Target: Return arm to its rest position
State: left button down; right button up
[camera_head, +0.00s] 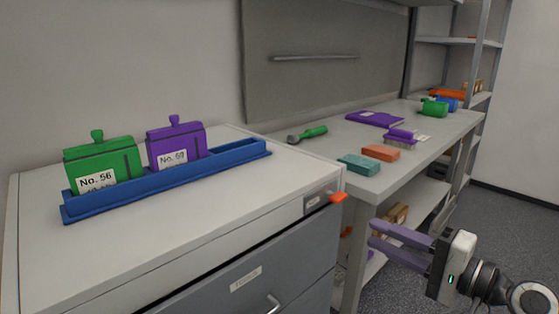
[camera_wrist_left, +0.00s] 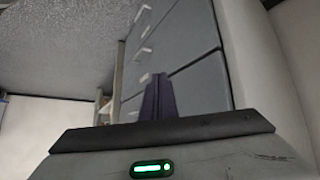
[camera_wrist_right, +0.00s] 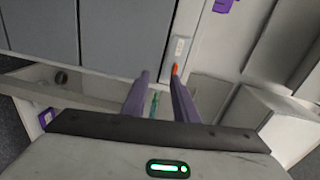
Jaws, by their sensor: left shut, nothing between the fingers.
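My right gripper (camera_head: 373,233) is at the lower right of the head view, in front of the workbench and right of the drawer cabinet. Its two purple fingers stand apart, with nothing between them. They also show in the right wrist view (camera_wrist_right: 160,88), pointing toward grey cabinet fronts. My left gripper (camera_wrist_left: 158,88) shows only in the left wrist view. Its fingers are together and empty, with grey drawer fronts (camera_wrist_left: 185,50) beyond them. My left arm is not in the head view.
The workbench (camera_head: 330,152) bears a green-handled tool (camera_head: 308,134), teal (camera_head: 358,164) and orange blocks (camera_head: 381,152). Open floor (camera_head: 505,225) lies at right.

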jog(key=s+a+f+n+g+h+p, duration=0.1)
jog(key=s+a+f+n+h+p, duration=0.3)
jog(key=f, duration=0.7)
jog(key=s+a+f+n+g+h, duration=0.1)
jog(key=s+f+g, duration=0.1)
jog(key=s+f, duration=0.6)
jog(key=s+a+f+n+g+h+p, duration=0.2)
jog(key=s+f+n, duration=0.5)
jog(key=s+f, duration=0.4)
jog(key=shift+s+a+h+p, duration=0.3)
jog(key=shift+s+a+p, duration=0.15)
jog(key=shift+s+a, duration=0.55)
jog(key=shift+r, duration=0.1)
